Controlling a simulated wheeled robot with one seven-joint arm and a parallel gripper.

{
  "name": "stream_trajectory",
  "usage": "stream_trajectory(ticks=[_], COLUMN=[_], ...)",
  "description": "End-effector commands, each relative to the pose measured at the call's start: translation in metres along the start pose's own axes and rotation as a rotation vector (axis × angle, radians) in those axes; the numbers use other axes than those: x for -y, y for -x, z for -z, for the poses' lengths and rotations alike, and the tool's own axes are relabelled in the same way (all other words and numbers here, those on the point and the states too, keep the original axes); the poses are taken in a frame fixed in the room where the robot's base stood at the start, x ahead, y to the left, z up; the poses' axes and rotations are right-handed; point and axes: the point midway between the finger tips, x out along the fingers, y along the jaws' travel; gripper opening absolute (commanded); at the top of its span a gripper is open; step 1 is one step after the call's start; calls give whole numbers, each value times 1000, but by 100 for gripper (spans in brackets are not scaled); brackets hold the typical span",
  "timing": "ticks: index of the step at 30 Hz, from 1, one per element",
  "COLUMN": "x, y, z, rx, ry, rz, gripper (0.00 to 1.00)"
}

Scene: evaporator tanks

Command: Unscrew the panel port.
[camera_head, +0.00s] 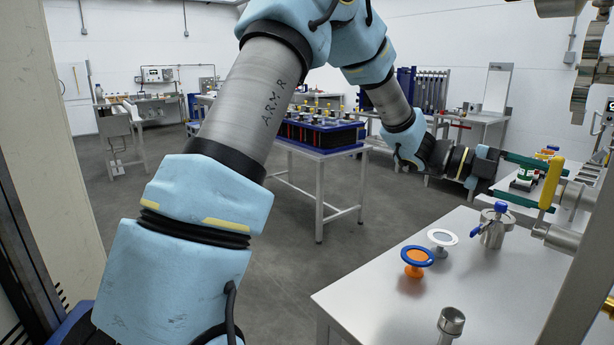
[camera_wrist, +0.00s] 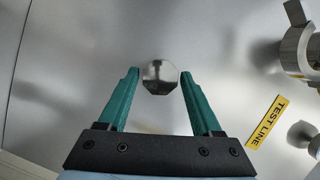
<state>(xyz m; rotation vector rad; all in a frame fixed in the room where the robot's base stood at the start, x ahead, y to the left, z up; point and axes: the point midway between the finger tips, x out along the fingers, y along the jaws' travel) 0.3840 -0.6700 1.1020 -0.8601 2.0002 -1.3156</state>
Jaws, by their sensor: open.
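The panel port (camera_wrist: 160,76) shows in the wrist view as a shiny, faceted metal cap on a grey metal panel (camera_wrist: 75,60). My gripper (camera_wrist: 160,88) is open, with one green finger on each side of the cap. Narrow gaps seem to show beside it; I cannot tell whether either finger touches. In the head view my gripper (camera_head: 558,191) reaches right toward the panel fittings. A yellow handle (camera_head: 552,183) crosses in front of the fingertips there, so the port cannot be made out clearly.
A yellow TEST LINE label (camera_wrist: 267,122) and a metal fitting (camera_wrist: 298,48) lie right of the gripper. Below the arm, a steel table (camera_head: 430,300) carries a blue-and-orange part (camera_head: 415,262), a white-rimmed part (camera_head: 442,238) and a blue-handled valve (camera_head: 494,225).

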Motion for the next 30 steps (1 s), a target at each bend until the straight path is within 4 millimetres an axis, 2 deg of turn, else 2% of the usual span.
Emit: stream_trajectory(ticks=[1,21,30], x=[-5,-6,-3], y=[-1,0,0], z=[-2,-2,-1], rx=[1,1,1], ry=[-16,-231,-272], rz=[6,83,99], gripper=[66,66,66])
